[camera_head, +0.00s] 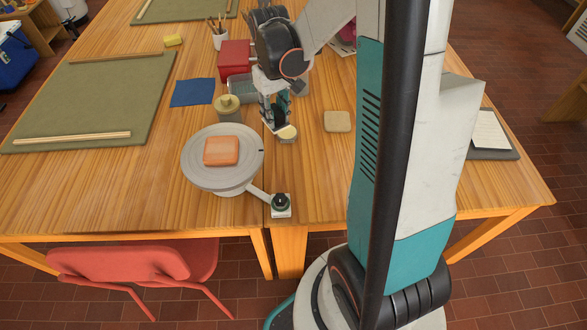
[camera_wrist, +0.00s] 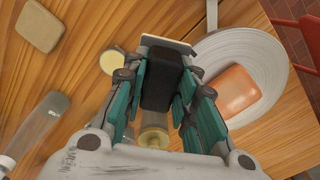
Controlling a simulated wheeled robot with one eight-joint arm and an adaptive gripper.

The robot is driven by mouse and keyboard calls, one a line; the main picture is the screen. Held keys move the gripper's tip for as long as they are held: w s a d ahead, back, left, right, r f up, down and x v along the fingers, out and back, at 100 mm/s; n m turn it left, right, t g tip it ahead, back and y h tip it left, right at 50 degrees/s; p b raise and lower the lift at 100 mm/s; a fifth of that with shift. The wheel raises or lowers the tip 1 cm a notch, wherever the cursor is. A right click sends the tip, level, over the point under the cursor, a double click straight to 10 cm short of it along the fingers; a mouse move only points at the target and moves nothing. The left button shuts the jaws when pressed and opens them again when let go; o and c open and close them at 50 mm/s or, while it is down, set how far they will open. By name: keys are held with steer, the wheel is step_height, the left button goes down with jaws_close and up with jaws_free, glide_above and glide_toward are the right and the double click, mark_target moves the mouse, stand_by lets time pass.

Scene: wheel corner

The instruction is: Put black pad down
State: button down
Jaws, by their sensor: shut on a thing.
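The black pad (camera_wrist: 162,80) is a dark, rounded block between my gripper's fingers in the wrist view. My gripper (camera_wrist: 168,98) is shut on it. In the head view my gripper (camera_head: 275,120) is above the table, right of the grey wheel (camera_head: 195,177), and the pad shows only as a dark patch (camera_head: 279,112) between the fingers. I cannot tell how high above the table the pad is. An orange slab (camera_head: 221,151) lies on the wheel; it also shows in the wrist view (camera_wrist: 234,91).
A small round cream-topped pot (camera_head: 288,133) is close by my gripper. A lidded jar (camera_head: 228,108) stands behind the wheel. A tan pad (camera_head: 338,121) lies to the right, with bare table around it. A red box (camera_head: 234,59) and blue cloth (camera_head: 192,92) are farther back.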

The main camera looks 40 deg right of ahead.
steer(key=s+d+f+m, duration=0.1)
steer(key=s+d+f, duration=0.1)
steer(key=s+d, duration=0.2)
steer(key=f+b, duration=0.2)
steer(key=f, duration=0.2)
steer(key=f+b, duration=0.1)
steer(key=f, duration=0.4)
steer(key=f+b, duration=0.2)
steer(key=f, duration=0.2)
steer(key=shift+w+a+f+b, duration=0.15)
steer(key=shift+a+f+b, duration=0.1)
steer(key=shift+f+b, duration=1)
steer(key=shift+f, duration=1.55)
steer(key=shift+f, duration=0.1)
steer(key=shift+f, duration=0.1)
steer(key=c, duration=1.3)
jaws_free()
steer(key=shift+r, duration=0.2)
step_height(320, 180, up, 12)
steer(key=p, duration=0.5)
